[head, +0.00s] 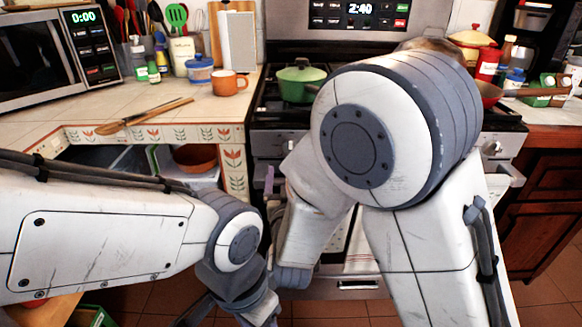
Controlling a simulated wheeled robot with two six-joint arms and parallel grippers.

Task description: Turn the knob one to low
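The stove (505,140) stands ahead with its knobs along the front panel. A right-hand knob (491,148) is visible. The large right arm covers the middle of the panel. My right gripper (271,185) is mostly hidden by its own wrist; a purple fingertip shows just in front of the stove's left front. Contact with a knob cannot be told. My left gripper (238,314) is low at the bottom edge, partly cut off, away from the knobs.
A green pot (299,82) sits on the left of the cooktop. A red pan (488,95) is at its right. The tiled counter (60,110) at left holds wooden utensils (145,116) and an orange mug (228,83). A striped towel (363,256) hangs on the oven front.

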